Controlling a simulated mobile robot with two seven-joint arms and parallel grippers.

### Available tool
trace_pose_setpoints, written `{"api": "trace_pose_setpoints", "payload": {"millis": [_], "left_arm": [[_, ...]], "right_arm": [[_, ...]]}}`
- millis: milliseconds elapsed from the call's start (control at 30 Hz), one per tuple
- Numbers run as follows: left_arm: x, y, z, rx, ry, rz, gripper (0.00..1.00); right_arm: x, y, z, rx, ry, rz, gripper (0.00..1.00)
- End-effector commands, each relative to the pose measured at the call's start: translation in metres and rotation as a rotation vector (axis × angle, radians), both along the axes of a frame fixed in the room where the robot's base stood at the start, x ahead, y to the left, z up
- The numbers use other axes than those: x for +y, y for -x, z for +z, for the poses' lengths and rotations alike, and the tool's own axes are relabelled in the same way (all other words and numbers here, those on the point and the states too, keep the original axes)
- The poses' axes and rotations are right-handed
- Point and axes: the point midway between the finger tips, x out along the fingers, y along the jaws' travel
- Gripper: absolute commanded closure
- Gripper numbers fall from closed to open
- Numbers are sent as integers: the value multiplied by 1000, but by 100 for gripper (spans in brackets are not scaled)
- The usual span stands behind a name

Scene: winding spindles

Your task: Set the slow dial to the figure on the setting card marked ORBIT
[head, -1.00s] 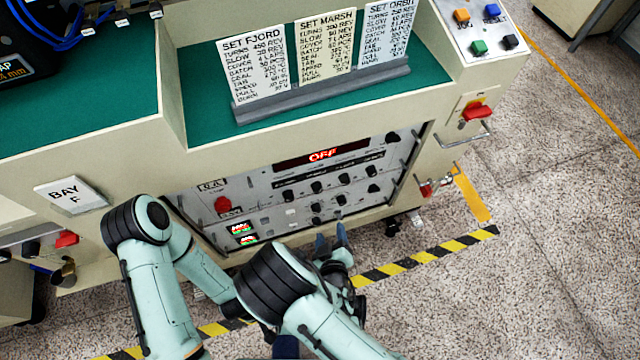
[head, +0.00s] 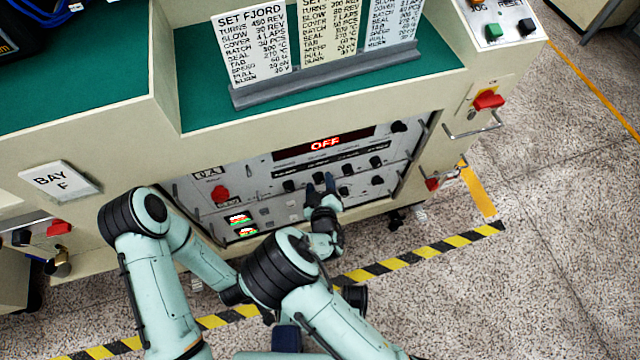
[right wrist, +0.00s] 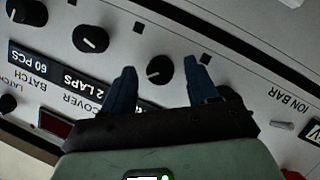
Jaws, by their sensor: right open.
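The ORBIT card (head: 393,25) stands rightmost in the rack; its heading is cut off by the top edge and its figures are too small to read surely. The control panel (head: 262,172) has black knobs below a dark label strip. My right gripper (head: 320,185) is open in front of the panel. In the right wrist view its blue fingers (right wrist: 161,85) stand apart, with a black knob (right wrist: 160,70) between and just beyond their tips. That knob's label is hidden, so I cannot confirm it is the slow dial. My left gripper is not visible.
Upside down in the right wrist view, the strip (right wrist: 62,75) reads COVER 2 LAPS and BATCH 60 PCS, with neighbouring knobs (right wrist: 90,38) close by. The display (head: 325,144) reads OFF. A red switch (head: 488,101) and handle project at the right.

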Motion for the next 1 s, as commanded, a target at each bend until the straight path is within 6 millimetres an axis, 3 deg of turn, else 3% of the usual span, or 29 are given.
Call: {"api": "trace_pose_setpoints", "payload": {"millis": [367,500,533,1000], "left_arm": [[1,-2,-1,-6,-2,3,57],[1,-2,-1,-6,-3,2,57],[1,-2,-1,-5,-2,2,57],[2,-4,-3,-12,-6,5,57]], "right_arm": [[0,-5,-2,0,0,0,44],[0,-5,-1,0,0,0,90],[0,-5,-1,0,0,0,97],[2,-4,-3,-34,106,2,97]]}}
